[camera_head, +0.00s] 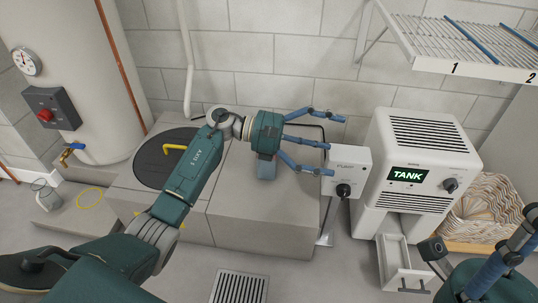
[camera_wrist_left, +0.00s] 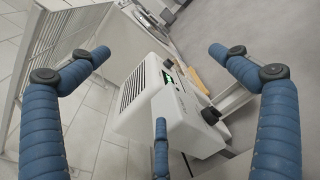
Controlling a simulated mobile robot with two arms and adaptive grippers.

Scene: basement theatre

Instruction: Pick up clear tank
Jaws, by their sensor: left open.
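I cannot tell whether that drawer is the clear tank. My left gripper (camera_head: 334,145) is open and empty, in front of the white pump box. In the left wrist view the machine (camera_wrist_left: 165,110) lies beyond its spread fingers. My right gripper (camera_head: 498,262) is partly cut off at the lower right.
The pump box (camera_head: 348,165) with a black knob is left of the machine. A wicker basket (camera_head: 485,210) stands to its right, and a wire shelf (camera_head: 465,40) hangs above. A grey bench with a dark round lid (camera_head: 160,160) lies under my left arm. The floor has a drain grate (camera_head: 240,287).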

